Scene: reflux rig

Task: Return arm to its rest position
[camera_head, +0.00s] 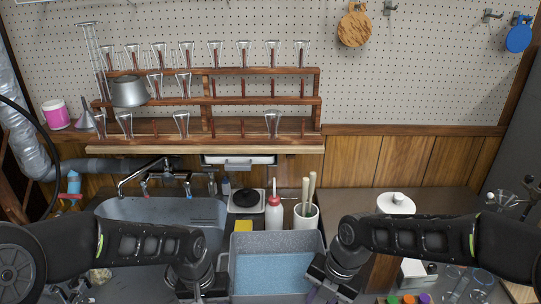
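My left arm comes in from the left, and its gripper (203,296) points down at the bottom edge, just left of a grey bin. My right arm comes in from the right, and its gripper (312,293) is at the bin's right front side. Both grippers are partly cut off by the bottom edge, so the fingertips do not show clearly. I see no object in either gripper.
The grey bin (273,243) with a blue bottom lies between the grippers. Behind it stand a white bottle (274,213), a white pot (306,218) with pestles and a yellow sponge (243,226). A sink (150,208) is at left. Shelves (262,100) hold several flasks.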

